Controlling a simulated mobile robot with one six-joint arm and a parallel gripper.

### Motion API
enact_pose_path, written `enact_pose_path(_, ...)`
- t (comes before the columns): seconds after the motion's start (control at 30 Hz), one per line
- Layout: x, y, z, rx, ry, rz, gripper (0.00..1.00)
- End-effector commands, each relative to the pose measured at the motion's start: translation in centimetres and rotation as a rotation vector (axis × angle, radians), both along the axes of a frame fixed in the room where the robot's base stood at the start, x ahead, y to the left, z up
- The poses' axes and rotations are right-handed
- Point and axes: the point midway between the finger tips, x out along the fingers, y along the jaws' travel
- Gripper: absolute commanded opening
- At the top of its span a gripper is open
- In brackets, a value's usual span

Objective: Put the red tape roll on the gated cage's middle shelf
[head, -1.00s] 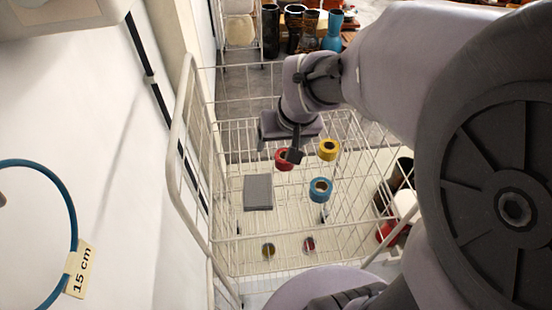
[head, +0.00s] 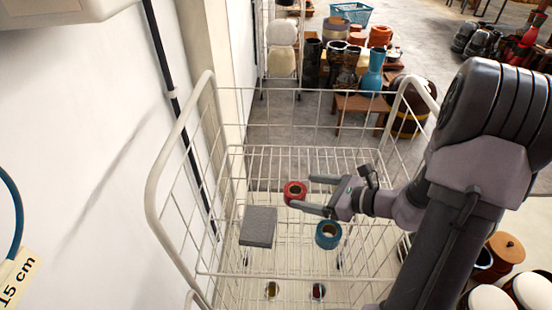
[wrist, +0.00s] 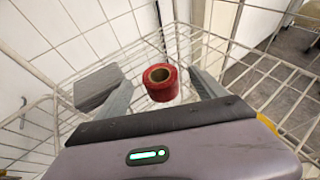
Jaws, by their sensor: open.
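The red tape roll (head: 295,193) sits upright on a wire shelf inside the white wire cage (head: 160,190). My gripper (head: 301,191) is level, reaches in from the right and is open. The red roll lies between its fingertips, and I cannot tell whether either finger touches it. In the wrist view, the roll (wrist: 161,84) shows between the two spread fingers. A blue tape roll (head: 328,235) is just nearer than my gripper. The middle shelf cannot be told clearly from the other wire levels.
A grey block (head: 258,226) lies left of the red roll. Two small rolls, one yellowish (head: 272,290) and one dark red (head: 318,291), are lower in the cage. A white wall closes the left. Drums and a wooden stool (head: 362,103) stand behind the cage.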

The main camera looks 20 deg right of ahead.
Motion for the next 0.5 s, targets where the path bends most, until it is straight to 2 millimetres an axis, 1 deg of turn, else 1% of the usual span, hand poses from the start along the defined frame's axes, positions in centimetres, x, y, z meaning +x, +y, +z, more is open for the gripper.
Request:
enact_pose_path(0.03,0.1,-0.7,-0.6,0.021,0.005,-0.033,0.80)
enact_pose_path(0.07,0.2,-0.9,-0.9,0.029,0.006,-0.045,0.80)
enact_pose_path(0.13,0.9,-0.6,-1.3,0.033,0.007,-0.053,0.80)
enact_pose_path(0.27,2.4,0.9,-2.2,0.031,0.005,-0.049,0.80)
enact_pose_path(0.4,4.2,2.9,-3.3,0.030,0.005,-0.046,0.80)
enact_pose_path(0.5,5.3,3.5,-3.6,0.029,0.005,-0.048,0.80)
